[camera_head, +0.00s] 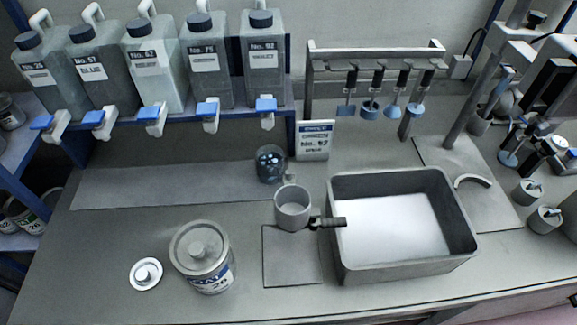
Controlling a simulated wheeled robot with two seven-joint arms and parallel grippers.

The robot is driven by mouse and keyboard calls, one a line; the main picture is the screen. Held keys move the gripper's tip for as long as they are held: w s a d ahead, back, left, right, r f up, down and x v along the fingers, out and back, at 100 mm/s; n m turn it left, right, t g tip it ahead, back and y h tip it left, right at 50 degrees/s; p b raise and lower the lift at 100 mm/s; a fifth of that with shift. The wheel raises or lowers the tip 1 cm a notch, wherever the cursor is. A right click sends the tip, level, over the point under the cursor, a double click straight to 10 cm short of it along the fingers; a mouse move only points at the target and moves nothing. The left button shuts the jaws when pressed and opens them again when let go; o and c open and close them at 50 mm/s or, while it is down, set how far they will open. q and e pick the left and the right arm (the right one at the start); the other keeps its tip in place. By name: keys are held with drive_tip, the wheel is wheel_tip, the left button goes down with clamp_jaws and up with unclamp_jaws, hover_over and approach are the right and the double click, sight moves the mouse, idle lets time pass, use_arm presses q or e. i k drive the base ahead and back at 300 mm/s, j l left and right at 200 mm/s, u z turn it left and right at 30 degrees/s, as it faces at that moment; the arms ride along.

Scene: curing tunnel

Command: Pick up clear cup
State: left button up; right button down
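A clear cup (271,164), see-through with something bluish and dark in it, stands upright on the bench behind the middle. A grey metal cup (292,210) with a black side handle (328,222) stands just in front of it. The two look apart, though the metal cup's upper part comes close to the clear cup's lower right. Neither of my grippers shows in the head view, and nothing is seen holding the clear cup.
A grey rectangular basin (335,240) stands right of the cups. A labelled can (200,262) and a small round lid (146,273) are at front left. A sign (314,140) stands right of the clear cup. Jugs with blue taps (210,112) hang over the back; bench left of the cup is clear.

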sight(269, 157)
drive_tip(key=k+j+z, duration=0.1)
drive_tip(key=k+z, duration=0.4)
drive_tip(key=z, duration=0.2)
drive_tip(key=k+z, duration=0.35)
drive_tip(key=i+l, duration=0.05)
